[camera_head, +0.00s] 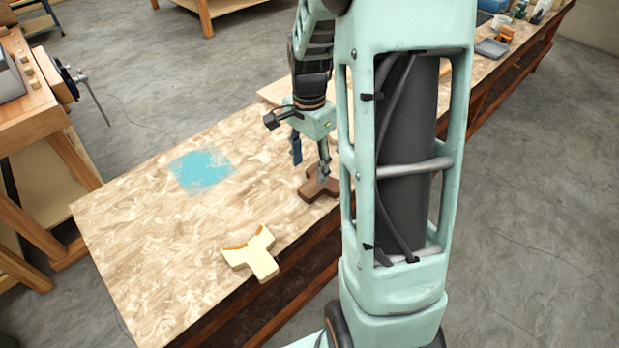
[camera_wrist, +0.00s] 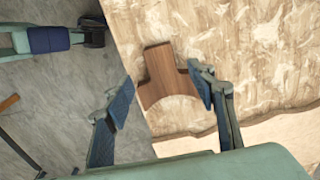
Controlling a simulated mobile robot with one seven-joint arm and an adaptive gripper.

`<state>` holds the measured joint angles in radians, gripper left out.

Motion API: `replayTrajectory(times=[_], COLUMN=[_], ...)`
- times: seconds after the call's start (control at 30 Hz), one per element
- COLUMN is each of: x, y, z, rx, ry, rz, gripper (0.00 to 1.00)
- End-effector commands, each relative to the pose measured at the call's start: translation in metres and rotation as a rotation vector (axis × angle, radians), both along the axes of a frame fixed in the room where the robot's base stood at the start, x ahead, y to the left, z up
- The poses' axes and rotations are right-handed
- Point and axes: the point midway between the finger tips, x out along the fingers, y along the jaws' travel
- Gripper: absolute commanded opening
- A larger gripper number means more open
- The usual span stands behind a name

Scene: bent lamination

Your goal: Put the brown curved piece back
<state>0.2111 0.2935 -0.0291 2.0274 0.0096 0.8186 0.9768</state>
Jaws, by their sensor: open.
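A dark brown wooden piece (camera_head: 318,188) with a stem lies flat near the front edge of the worktable, partly hidden by my gripper and arm. In the wrist view the brown piece (camera_wrist: 165,75) shows a stem, side arms and a concave curved edge facing my gripper. My gripper (camera_head: 311,166) is open and points down at it. In the wrist view the two fingers of my gripper (camera_wrist: 163,90) are apart, with the brown piece between them in the picture; contact cannot be told. A cream piece (camera_head: 254,258) with an orange-brown curved edge lies to the left, nearer the camera.
The mottled worktable (camera_head: 140,235) has a light blue painted patch (camera_head: 203,170), which is bare. The table's left part is mostly clear. Another wooden bench (camera_head: 30,105) stands at the left. Several small items lie on the table's far right end. My arm hides part of the table.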

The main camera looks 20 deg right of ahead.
Motion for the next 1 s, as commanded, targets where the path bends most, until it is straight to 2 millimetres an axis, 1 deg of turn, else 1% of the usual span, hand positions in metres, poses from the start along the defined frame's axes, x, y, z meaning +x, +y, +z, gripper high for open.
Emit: replayTrajectory(times=[0.03, 0.1, 0.2, 0.3, 0.83, 0.93, 0.97, 1.0], x=[0.001, 0.001, 0.000, 0.000, 0.001, 0.012, 0.019, 0.029], y=[0.000, 0.000, 0.000, 0.000, 0.001, 0.005, 0.008, 0.013], z=[0.011, 0.022, 0.033, 0.039, 0.041, 0.052, 0.059, 0.070], rx=[-0.001, -0.001, 0.000, 0.000, 0.000, -0.002, -0.003, -0.004], ry=[-0.004, -0.004, -0.001, -0.001, -0.003, -0.039, -0.060, -0.095], rz=[0.001, 0.001, 0.001, 0.000, 0.002, 0.015, 0.022, 0.033], gripper=[0.52, 0.52, 0.52, 0.52, 0.52, 0.52, 0.52, 0.52])
